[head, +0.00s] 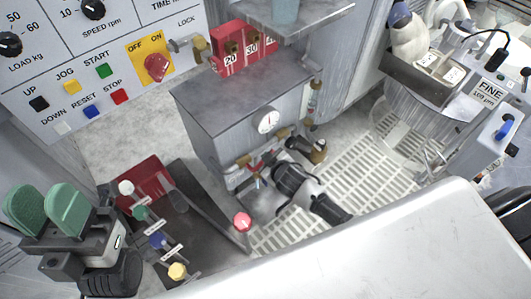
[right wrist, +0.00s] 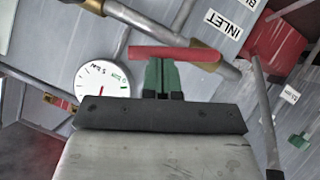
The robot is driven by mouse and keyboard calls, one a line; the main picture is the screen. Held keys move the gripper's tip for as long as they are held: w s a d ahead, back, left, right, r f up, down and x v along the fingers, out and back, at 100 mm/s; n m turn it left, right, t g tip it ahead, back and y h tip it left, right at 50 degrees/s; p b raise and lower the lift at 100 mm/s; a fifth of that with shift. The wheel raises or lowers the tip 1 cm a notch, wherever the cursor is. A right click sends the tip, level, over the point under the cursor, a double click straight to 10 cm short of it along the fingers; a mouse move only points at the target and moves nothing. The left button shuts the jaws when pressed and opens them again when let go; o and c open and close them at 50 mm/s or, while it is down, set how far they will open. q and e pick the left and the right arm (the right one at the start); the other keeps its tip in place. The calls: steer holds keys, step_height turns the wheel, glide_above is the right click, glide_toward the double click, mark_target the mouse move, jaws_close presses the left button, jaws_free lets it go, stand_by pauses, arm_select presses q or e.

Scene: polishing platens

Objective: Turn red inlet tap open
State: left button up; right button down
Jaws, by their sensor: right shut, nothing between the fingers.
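The red inlet tap shows in the right wrist view as a flat red lever (right wrist: 172,53) lying across a brass-fitted pipe, below a white INLET label (right wrist: 222,22). My right gripper (right wrist: 162,66) is shut, its green fingers together and empty, with the tips at the lever's lower edge; I cannot tell whether they touch it. In the head view the right gripper is small and dark in front of the grey cabinet, and it partly hides the tap. My left gripper (head: 45,210) is open and empty at the lower left, its green pads apart.
The grey cabinet (head: 215,125) carries a white gauge (head: 267,121). A control panel (head: 60,75) is at the upper left. Slatted floor (head: 350,165) lies to the right.

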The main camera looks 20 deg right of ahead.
arm_select(q)
steer(key=w+d+f+g+y+p, duration=0.1)
steer(key=w+f+g+y+p, duration=0.1)
steer(key=w+g, duration=0.5)
steer(key=shift+w+f, duration=0.25)
steer(key=shift+f, duration=0.45)
arm_select(e)
steer(key=shift+w+d+f+m+y, duration=0.25)
steer(key=shift+d+f, duration=0.15)
steer(key=shift+f, duration=0.1)
steer(key=shift+w+d+f+m+y, duration=0.15)
steer(key=shift+d+f+y, duration=0.15)
steer(key=shift+f, duration=0.2)
steer(key=shift+d, duration=0.1)
steer(key=shift+s+g, duration=0.1)
steer(key=shift+g, duration=0.2)
